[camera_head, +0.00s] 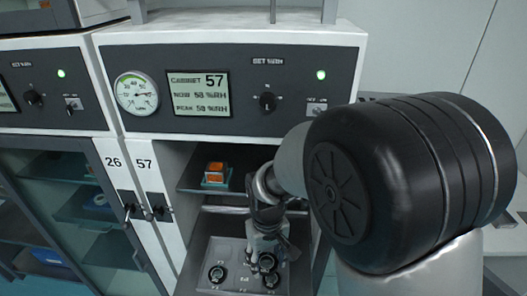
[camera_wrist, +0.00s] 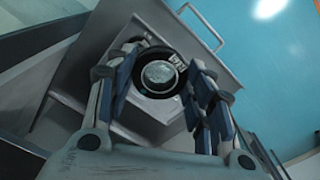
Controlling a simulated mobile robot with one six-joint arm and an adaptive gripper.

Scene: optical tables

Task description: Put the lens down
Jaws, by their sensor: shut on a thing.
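The lens (camera_wrist: 159,75) is a round, clear disc in a black ring, near the middle of the wrist view. My gripper (camera_wrist: 164,82) has its blue-padded fingers on both sides of the ring and is shut on it. In the head view, my gripper (camera_head: 262,262) points down over a grey tray (camera_head: 233,247) in the open bay of cabinet 57. I cannot tell whether the lens touches the surface below it. In the head view, I cannot pick it out clearly from the dark round pieces by the fingers.
A dark round fitting (camera_head: 217,273) sits on the tray, left of my gripper. An orange-topped block (camera_head: 215,172) stands on the shelf (camera_head: 195,181) above. The door of cabinet 57 (camera_head: 152,205) is at the left. A metal handle (camera_wrist: 203,25) shows in the wrist view.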

